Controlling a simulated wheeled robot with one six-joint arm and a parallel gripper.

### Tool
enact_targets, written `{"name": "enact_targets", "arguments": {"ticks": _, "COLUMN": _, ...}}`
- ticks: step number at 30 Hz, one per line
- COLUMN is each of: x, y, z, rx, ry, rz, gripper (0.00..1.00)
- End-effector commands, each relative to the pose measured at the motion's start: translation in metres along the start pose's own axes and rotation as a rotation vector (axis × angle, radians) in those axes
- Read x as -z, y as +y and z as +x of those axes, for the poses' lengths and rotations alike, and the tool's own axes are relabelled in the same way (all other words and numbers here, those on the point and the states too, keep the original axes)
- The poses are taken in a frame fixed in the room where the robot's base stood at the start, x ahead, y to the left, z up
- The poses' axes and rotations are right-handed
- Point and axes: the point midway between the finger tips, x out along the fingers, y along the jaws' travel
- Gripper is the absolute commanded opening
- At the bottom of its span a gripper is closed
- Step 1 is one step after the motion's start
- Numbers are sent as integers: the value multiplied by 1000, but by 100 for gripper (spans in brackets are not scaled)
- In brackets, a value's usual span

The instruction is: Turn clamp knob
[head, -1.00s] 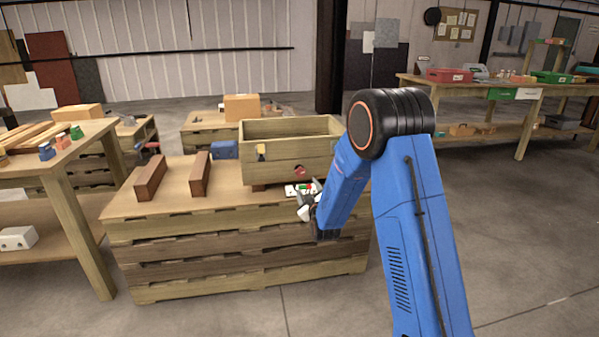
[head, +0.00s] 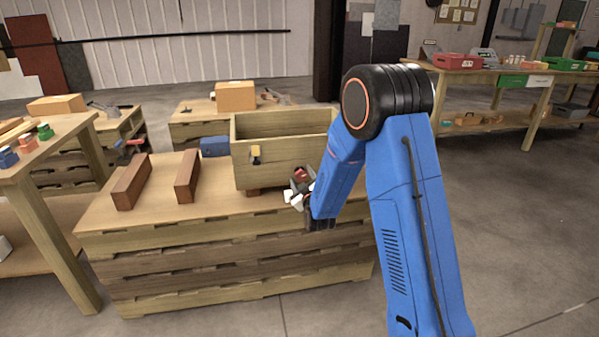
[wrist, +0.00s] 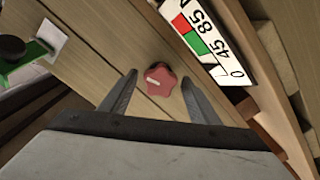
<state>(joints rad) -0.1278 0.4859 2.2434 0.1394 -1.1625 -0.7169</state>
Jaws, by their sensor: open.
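The clamp knob (wrist: 160,81) is a red lobed knob with a short white mark, on the wooden front wall of the crate (head: 250,177). In the head view the knob (head: 301,174) shows just above my gripper (head: 299,193). In the wrist view my gripper (wrist: 158,88) is open, with one finger on each side of the knob. I cannot tell whether either finger touches it.
The crate stands on a pallet-stack table (head: 215,212) with two brown blocks (head: 187,176) to its left. A green bracket with a black knob (wrist: 12,48) is at the left in the wrist view.

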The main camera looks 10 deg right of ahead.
Motion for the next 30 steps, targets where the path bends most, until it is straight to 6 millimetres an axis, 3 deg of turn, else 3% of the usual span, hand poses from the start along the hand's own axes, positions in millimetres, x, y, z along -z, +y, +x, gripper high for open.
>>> {"name": "enact_targets", "arguments": {"ticks": 11, "x": 0, "y": -1, "z": -2, "rx": 0, "ry": 0, "rz": 0, "gripper": 56}}
{"name": "enact_targets", "arguments": {"ticks": 16, "x": 0, "y": -1, "z": -2, "rx": 0, "ry": 0, "rz": 0, "gripper": 18}}
{"name": "enact_targets", "arguments": {"ticks": 17, "x": 0, "y": -1, "z": -2, "rx": 0, "ry": 0, "rz": 0, "gripper": 15}}
{"name": "enact_targets", "arguments": {"ticks": 30, "x": 0, "y": -1, "z": -2, "rx": 1, "ry": 0, "rz": 99, "gripper": 15}}
